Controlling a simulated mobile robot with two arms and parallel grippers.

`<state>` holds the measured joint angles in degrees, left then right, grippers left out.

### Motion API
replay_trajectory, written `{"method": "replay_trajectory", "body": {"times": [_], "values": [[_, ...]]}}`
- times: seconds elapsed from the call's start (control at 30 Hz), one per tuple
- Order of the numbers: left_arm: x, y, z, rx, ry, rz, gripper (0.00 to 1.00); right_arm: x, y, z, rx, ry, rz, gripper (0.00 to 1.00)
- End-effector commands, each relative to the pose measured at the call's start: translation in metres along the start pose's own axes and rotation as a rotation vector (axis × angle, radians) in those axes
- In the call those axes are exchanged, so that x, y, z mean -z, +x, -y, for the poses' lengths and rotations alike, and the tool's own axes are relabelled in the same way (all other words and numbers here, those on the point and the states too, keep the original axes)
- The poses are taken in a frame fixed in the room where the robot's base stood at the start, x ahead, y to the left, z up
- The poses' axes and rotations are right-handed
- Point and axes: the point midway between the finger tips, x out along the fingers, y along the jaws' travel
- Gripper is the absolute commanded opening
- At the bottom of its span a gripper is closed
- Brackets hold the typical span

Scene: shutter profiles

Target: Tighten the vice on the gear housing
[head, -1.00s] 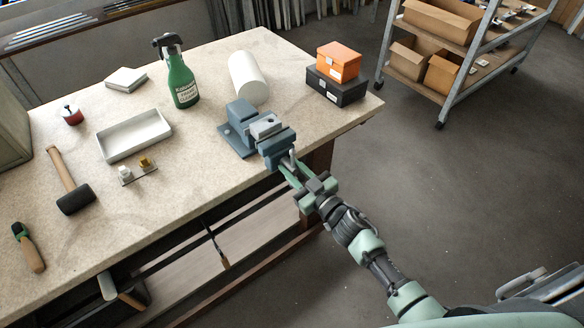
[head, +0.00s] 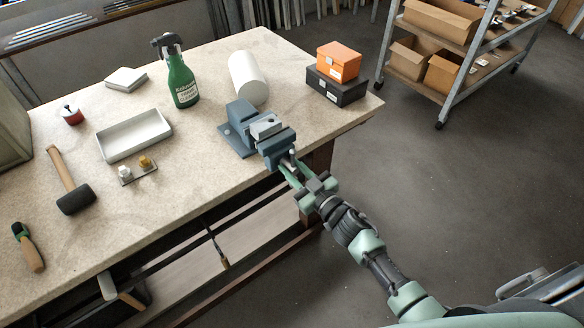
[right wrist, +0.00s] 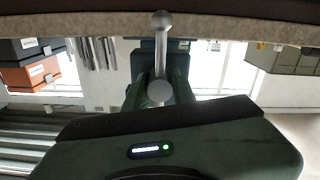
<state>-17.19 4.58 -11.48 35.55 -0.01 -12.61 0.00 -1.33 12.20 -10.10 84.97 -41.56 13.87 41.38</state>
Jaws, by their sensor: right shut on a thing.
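The blue-grey vice (head: 238,141) is at the bench's front edge in the head view. The grey gear housing (head: 266,127) sits between its jaws; I cannot tell how tightly they press on it. My right gripper (head: 289,166) reaches in from the lower right, shut on the vice handle (head: 291,153). In the right wrist view the handle (right wrist: 160,55) is a metal bar with a ball at each end, standing upright in the picture between my fingers (right wrist: 160,84). The fingers hide part of the handle and screw. My left gripper is not in view.
On the bench (head: 200,200) are a spray bottle (head: 183,84), a white roll (head: 247,78), orange (head: 338,62) and black (head: 336,89) boxes, a white tray (head: 134,135) and a mallet (head: 73,190). A shelf cart (head: 450,85) stands beyond open floor at right.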

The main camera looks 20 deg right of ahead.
Motion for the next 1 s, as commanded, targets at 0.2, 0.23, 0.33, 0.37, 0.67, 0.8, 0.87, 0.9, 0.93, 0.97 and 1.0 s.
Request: {"method": "replay_trajectory", "body": {"times": [0.2, 0.23, 0.33, 0.37, 0.67, 0.8, 0.87, 0.9, 0.93, 0.97, 1.0], "values": [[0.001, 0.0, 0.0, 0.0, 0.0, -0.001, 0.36, 0.0, 0.0, 0.0, 0.001, 0.0, 0.001, 0.0], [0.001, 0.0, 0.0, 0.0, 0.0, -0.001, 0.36, 0.0, 0.0, 0.0, 0.001, 0.0, 0.001, 0.0], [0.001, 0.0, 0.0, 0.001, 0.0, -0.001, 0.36, -0.001, 0.0, 0.0, 0.001, 0.0, 0.001, 0.0], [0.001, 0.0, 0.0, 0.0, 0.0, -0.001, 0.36, -0.001, 0.0, 0.0, 0.001, 0.0, 0.001, 0.0], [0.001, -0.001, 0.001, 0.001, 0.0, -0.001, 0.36, 0.0, 0.0, 0.0, 0.001, 0.012, 0.001, 0.0], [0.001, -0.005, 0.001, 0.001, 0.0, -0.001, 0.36, 0.001, 0.0, 0.0, 0.001, 0.052, 0.001, 0.0], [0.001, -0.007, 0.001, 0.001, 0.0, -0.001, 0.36, 0.001, 0.0, 0.0, 0.001, 0.079, 0.002, 0.0], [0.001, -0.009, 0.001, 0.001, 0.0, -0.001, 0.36, 0.001, 0.0, 0.0, 0.001, 0.103, 0.002, 0.0], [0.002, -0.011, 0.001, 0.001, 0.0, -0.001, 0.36, 0.001, 0.0, 0.0, 0.001, 0.12, 0.002, 0.0], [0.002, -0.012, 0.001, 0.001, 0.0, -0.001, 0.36, 0.001, 0.0, -0.001, 0.001, 0.141, 0.002, 0.0], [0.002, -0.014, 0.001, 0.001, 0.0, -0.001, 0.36, 0.002, 0.0, -0.001, 0.001, 0.171, 0.002, 0.0]]}}
